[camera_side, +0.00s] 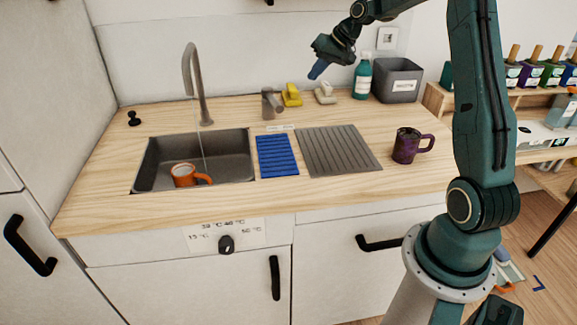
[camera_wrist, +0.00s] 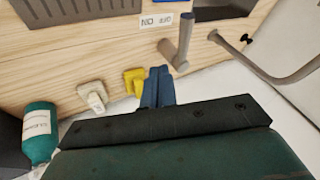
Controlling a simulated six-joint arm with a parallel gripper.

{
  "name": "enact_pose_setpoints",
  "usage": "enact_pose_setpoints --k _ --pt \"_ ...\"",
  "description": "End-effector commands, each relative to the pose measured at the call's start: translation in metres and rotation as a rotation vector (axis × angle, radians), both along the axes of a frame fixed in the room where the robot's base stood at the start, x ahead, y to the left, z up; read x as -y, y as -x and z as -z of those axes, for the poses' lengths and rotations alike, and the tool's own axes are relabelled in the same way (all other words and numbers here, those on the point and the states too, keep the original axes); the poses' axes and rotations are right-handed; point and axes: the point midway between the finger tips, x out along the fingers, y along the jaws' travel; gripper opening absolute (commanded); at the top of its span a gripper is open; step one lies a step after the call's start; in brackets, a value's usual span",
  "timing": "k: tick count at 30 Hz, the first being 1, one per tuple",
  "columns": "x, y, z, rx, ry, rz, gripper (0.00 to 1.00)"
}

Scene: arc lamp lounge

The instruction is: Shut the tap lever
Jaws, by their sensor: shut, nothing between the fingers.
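The grey tap (camera_side: 197,85) has a tall curved spout over the sink, and a thin stream of water falls from it towards an orange mug (camera_side: 185,175). The tap lever (camera_side: 268,103) is a short grey post with an angled top, standing right of the spout; it also shows in the wrist view (camera_wrist: 177,50). An on/off label (camera_side: 281,129) lies in front of it, also seen in the wrist view (camera_wrist: 157,20). My gripper (camera_side: 318,70) has blue fingers, shut and empty, raised above and right of the lever and apart from it. The fingers show in the wrist view (camera_wrist: 158,84).
A yellow item (camera_side: 291,96), a pale item (camera_side: 325,94), a teal bottle (camera_side: 362,77) and a grey bin (camera_side: 397,82) stand along the back. A blue mat (camera_side: 277,156) and ribbed drainer (camera_side: 338,149) lie right of the sink (camera_side: 145,165). A purple mug (camera_side: 405,146) stands at right.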

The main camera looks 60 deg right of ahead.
Motion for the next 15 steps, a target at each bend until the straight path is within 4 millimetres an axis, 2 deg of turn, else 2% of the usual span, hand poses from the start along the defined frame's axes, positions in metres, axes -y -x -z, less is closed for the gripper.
enact_pose_setpoints --k 15 --pt "-0.012 -0.040 0.064 -0.002 -0.001 -0.002 0.00"
